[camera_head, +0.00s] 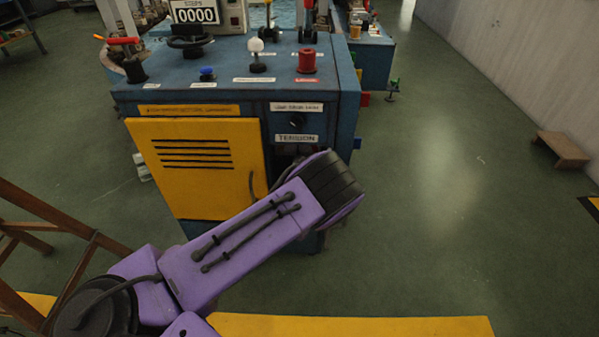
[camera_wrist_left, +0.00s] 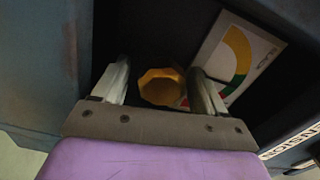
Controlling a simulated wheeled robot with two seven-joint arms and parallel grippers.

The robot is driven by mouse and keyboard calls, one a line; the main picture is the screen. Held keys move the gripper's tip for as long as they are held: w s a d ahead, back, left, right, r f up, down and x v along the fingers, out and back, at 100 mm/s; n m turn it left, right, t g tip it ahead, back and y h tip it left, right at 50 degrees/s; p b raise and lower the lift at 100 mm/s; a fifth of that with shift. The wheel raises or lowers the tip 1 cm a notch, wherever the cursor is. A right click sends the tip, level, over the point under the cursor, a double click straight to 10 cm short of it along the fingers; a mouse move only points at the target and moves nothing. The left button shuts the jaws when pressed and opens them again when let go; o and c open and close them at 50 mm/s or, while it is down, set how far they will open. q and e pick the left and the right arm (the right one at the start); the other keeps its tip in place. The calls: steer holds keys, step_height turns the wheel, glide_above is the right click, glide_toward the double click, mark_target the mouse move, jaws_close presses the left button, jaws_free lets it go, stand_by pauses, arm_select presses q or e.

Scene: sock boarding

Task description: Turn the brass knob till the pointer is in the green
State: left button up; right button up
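The brass knob (camera_wrist_left: 161,87) is a faceted yellow knob in a dark recess, seen in the left wrist view. My left gripper (camera_wrist_left: 160,80) has its two fingers apart, one on each side of the knob, with a narrow gap visible at the left. Contact at the right finger is hard to tell. A white dial plate (camera_wrist_left: 212,50) with a green and yellow arc is right of the knob, partly hidden by the right finger. In the head view my purple left arm hides the knob, dial and fingers. My right gripper is out of view.
The blue machine (camera_head: 345,105) carries a TENSION label (camera_head: 297,138) above the recess and a yellow door (camera_head: 195,165) left of it. A red knob (camera_head: 307,61) and levers stand on top. Dark recess walls flank the fingers.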

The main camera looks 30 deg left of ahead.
arm_select(q)
steer(key=shift+s, duration=0.15)
steer(key=p+v, duration=0.2)
steer(key=v, duration=0.8)
steer(key=shift+d, duration=0.15)
